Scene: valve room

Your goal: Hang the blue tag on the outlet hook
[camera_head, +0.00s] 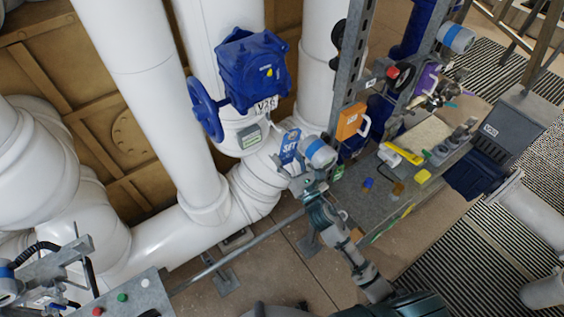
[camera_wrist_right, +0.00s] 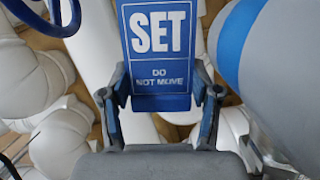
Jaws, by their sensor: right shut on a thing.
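The blue tag (camera_head: 290,146) hangs upright in my right gripper (camera_head: 297,166) in the head view, in front of the white pipe below the blue valve body. In the right wrist view the tag (camera_wrist_right: 159,45) reads "SET" and "DO NOT MOVE". Its lower edge is between the two fingers of the right gripper (camera_wrist_right: 161,98), which is shut on it. I cannot make out the outlet hook in either view.
A blue valve (camera_head: 252,70) with a blue handwheel (camera_head: 205,108) sits above the tag. A small greenish plate (camera_head: 250,138) is just left of the tag. An orange padlock (camera_head: 351,120) hangs on a metal post to the right. A grey bench (camera_head: 378,205) with small items stands right.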

